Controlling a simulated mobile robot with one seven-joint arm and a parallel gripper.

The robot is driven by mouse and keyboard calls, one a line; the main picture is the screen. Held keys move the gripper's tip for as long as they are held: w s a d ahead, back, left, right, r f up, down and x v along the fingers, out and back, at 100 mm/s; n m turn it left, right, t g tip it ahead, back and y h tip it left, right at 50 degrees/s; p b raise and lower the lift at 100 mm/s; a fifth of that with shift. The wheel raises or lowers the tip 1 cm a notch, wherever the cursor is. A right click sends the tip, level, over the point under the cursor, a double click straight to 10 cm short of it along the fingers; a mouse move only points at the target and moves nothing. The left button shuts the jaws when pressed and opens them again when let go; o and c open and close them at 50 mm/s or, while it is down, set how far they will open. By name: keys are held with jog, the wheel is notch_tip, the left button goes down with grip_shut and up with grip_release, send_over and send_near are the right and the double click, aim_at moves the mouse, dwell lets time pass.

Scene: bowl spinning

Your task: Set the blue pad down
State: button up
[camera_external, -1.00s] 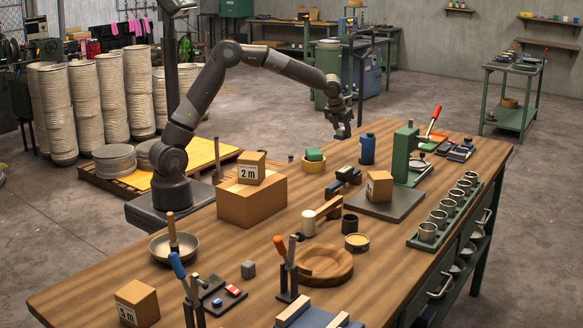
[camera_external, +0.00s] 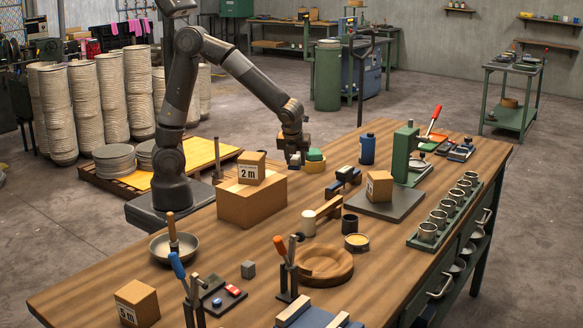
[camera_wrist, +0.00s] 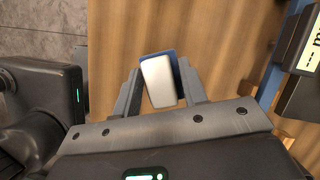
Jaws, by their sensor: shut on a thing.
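The blue pad (camera_wrist: 159,82), with a pale white face and blue edges, is between the two fingers of my gripper (camera_wrist: 160,95) in the wrist view. The fingers are shut on it, one on each side. In the external view my gripper (camera_external: 295,160) points down at the far-left edge of the wooden table, between the "2 m" box and the green block.
The "2 m" box (camera_external: 251,168) stands on a larger cardboard box (camera_external: 252,202) to the left of my gripper. A green block (camera_external: 315,154) on a round tan piece is close on the right. A blue bottle (camera_external: 367,148) stands farther right. Bare table (camera_external: 365,285) shows toward the front.

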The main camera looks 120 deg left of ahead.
aim_at(294, 163)
notch_tip(294, 163, down, 7)
jog(key=shift+f, duration=0.15)
jog(key=shift+f, duration=0.15)
jog(key=o, duration=1)
jog(key=shift+c, duration=0.2)
jog(key=shift+w+r, duration=0.1)
jog(key=shift+r, duration=0.35)
jog(key=v, duration=1.1)
jog(key=shift+d, duration=0.1)
jog(key=shift+r, duration=0.2)
jog(key=shift+d, duration=0.1)
